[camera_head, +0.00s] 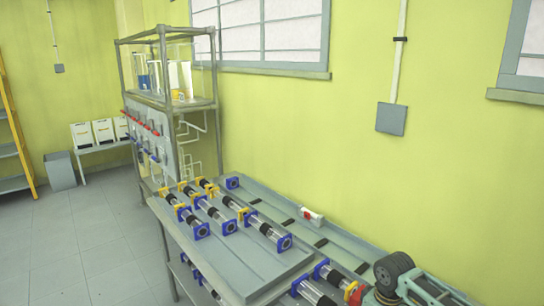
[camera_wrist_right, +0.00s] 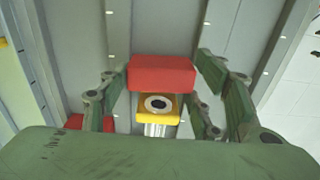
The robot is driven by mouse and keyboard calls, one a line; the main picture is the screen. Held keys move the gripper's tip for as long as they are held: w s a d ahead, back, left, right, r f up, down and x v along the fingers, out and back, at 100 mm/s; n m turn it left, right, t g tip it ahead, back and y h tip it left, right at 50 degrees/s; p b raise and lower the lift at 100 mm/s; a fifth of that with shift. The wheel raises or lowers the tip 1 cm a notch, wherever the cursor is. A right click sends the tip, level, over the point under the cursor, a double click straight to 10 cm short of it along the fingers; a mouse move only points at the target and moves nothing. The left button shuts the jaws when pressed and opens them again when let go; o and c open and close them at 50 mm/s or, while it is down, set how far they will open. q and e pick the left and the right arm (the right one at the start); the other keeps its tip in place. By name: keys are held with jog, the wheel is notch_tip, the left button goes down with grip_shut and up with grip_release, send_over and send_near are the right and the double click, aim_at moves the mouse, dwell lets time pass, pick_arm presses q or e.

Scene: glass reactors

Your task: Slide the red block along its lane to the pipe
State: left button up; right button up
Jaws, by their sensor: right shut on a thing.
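The red block (camera_wrist_right: 162,76) is between the two fingers of my right gripper (camera_wrist_right: 162,70) in the wrist view, and the gripper is shut on it. A yellow end piece (camera_wrist_right: 172,112) with a dark ring and a clear pipe (camera_wrist_right: 154,130) shows just below the block in that view. I cannot tell whether block and yellow piece touch. In the head view a red piece (camera_head: 355,293) shows at the lower right, beside my right gripper and close to a clear pipe with a blue end (camera_head: 321,268). My left gripper is not in view.
The grey bench (camera_head: 245,275) carries several clear pipes with blue and yellow ends. A small white and red piece (camera_head: 312,216) lies on the lane by the wall. Another red piece (camera_wrist_right: 88,122) shows behind my left-hand finger. A framed rack (camera_head: 165,100) stands at the far end.

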jog(key=shift+w+a+r+b, duration=0.2)
jog(key=shift+w+a, duration=0.1)
jog(key=shift+w, duration=0.15)
jog(key=shift+w+a+r+b, duration=0.15)
jog(key=shift+w+a, duration=0.1)
jog(key=shift+w, duration=0.15)
jog(key=o, duration=1.2)
jog(key=shift+f, duration=0.1)
jog(key=o, duration=0.4)
jog(key=shift+s, duration=0.2)
jog(key=shift+c, duration=0.2)
jog(key=shift+f, duration=0.1)
notch_tip(320, 180, up, 10)
jog(key=p, duration=1)
jog(key=shift+p, duration=0.4)
jog(key=shift+f, duration=0.1)
